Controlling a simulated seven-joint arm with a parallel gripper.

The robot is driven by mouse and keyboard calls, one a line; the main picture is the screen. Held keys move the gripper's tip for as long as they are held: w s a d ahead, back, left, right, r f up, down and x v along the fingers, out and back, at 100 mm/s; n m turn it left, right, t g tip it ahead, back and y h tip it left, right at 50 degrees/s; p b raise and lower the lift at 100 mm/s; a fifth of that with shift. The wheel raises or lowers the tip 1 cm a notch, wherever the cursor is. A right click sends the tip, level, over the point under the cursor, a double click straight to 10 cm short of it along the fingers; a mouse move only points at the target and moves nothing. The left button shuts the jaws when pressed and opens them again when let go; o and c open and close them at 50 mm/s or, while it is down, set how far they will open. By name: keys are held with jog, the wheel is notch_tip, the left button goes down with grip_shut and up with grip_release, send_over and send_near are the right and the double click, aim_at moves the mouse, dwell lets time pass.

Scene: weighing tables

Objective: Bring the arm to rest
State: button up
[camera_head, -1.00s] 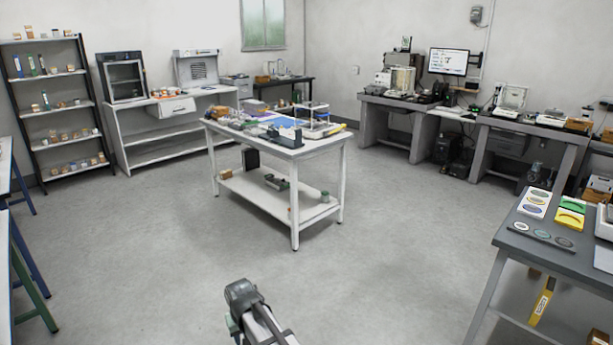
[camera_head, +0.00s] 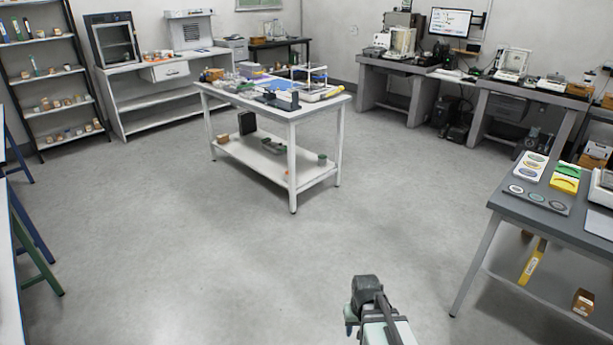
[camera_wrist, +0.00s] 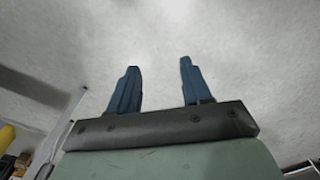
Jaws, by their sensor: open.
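My gripper shows in the wrist view (camera_wrist: 157,85) with its two dark blue fingers apart and nothing between them. Bare grey floor (camera_wrist: 200,30) lies beyond the fingertips. In the head view my arm (camera_head: 372,305) rises from the bottom edge, right of the middle, over open floor.
A grey table (camera_head: 480,206) with colored dishes stands at the right, the nearest obstacle to my arm. A white table (camera_head: 291,117) with equipment stands at the middle back. Table edges and blue and green legs (camera_head: 40,262) are at the left. The floor between is clear.

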jog(key=s+f+g, duration=0.2)
jog(key=s+f, duration=0.5)
jog(key=s, duration=0.3)
jog(key=s+d+f+g, duration=0.1)
jog(key=s+f+g, duration=0.1)
jog(key=s+f, duration=0.5)
jog(key=s+f+g, duration=0.3)
jog(key=s+f, duration=0.3)
jog(key=s, duration=0.7)
jog(key=shift+s+d+f, duration=0.2)
jog(key=shift+s+f, duration=0.2)
